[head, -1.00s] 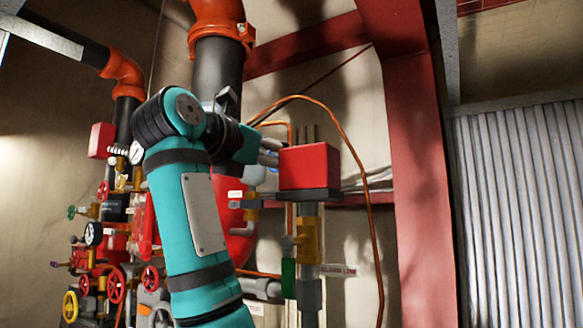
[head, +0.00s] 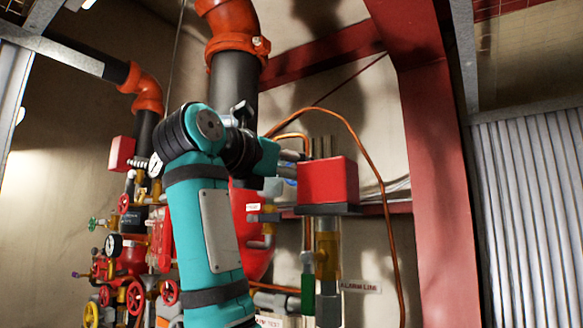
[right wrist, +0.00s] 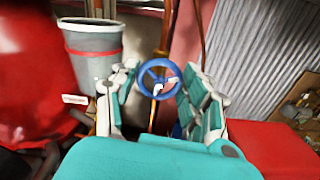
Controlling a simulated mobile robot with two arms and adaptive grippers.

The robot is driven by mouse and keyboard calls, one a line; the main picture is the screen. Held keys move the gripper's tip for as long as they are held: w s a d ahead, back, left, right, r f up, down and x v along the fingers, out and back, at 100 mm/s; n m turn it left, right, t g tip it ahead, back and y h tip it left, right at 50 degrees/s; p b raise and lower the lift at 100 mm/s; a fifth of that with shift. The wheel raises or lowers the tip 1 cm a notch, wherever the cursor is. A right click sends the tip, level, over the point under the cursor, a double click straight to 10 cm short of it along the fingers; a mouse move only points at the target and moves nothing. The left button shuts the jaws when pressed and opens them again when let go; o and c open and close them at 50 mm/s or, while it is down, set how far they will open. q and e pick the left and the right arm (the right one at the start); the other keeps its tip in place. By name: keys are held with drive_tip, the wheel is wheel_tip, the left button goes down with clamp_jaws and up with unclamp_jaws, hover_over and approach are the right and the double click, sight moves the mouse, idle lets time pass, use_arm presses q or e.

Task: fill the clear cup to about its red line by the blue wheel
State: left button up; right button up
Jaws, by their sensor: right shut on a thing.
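The blue wheel (right wrist: 160,78) sits between the fingers of my right gripper (right wrist: 155,92) in the right wrist view, and the gripper is shut on it. In the head view my right gripper (head: 290,160) reaches in beside the red box; the fingers mostly hide the wheel there. The clear cup (right wrist: 93,65) stands upright to the left of the wheel in the right wrist view. A reddish line runs around its upper part, and it looks grey below. I cannot tell the water level. My left gripper is not in view.
A red box (head: 328,182) on a pipe stands just right of the gripper. A large red vessel (right wrist: 30,60) is left of the cup. A copper tube (head: 378,185) arcs to the right, near a red beam (head: 435,170). Several valves and gauges crowd the left.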

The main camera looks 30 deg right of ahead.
drive_tip(key=n+p, duration=0.1)
drive_tip(key=n, duration=0.3)
drive_tip(key=o, duration=0.7)
drive_tip(key=shift+o, duration=0.9)
drive_tip(key=shift+w+d, duration=0.1)
drive_tip(key=shift+w+d+f, duration=0.1)
drive_tip(key=shift+d, duration=0.15)
drive_tip(key=shift+r, duration=4.95)
